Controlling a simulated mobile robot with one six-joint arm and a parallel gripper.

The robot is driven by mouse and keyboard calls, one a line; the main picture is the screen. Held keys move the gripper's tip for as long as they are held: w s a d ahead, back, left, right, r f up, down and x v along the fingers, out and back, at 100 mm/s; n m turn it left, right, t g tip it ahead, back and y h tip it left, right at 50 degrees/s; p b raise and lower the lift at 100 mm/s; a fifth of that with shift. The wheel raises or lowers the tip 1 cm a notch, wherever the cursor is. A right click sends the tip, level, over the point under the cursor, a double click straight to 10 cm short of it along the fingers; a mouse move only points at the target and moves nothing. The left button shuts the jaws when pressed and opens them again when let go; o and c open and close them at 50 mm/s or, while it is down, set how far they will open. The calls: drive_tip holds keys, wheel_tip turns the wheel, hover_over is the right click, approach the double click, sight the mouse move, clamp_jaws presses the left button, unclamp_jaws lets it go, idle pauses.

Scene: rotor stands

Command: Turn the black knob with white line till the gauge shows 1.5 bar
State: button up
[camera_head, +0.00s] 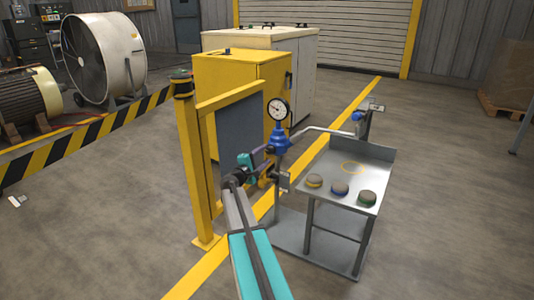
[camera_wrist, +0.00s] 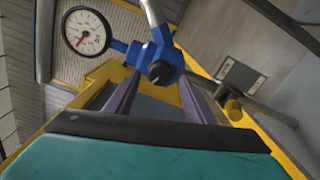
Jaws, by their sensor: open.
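The black knob with a white line (camera_wrist: 161,74) faces the wrist camera on the front of a blue regulator body (camera_wrist: 152,52). In the head view the blue regulator (camera_head: 280,141) stands under a round white gauge (camera_head: 278,109). In the wrist view the gauge (camera_wrist: 86,32) has a short red needle pointing down and left in the picture; its scale is too small to read. My gripper (camera_wrist: 160,82) is open, its purple fingers on either side of the knob in the picture. I cannot tell whether they touch it. In the head view my gripper (camera_head: 264,153) is close to the regulator.
A grey metal stand (camera_head: 335,165) at right bears several round pieces at its front. A yellow post frame (camera_head: 190,170) with a dark panel stands close left of my arm. A pipe (camera_head: 318,130) runs right from the regulator. Open floor lies at far right.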

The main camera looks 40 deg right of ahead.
drive_tip(key=p+v, duration=0.2)
drive_tip(key=v, duration=0.7)
drive_tip(key=shift+s+a, duration=0.25)
drive_tip(key=shift+a, duration=0.05)
drive_tip(key=shift+r, duration=0.1)
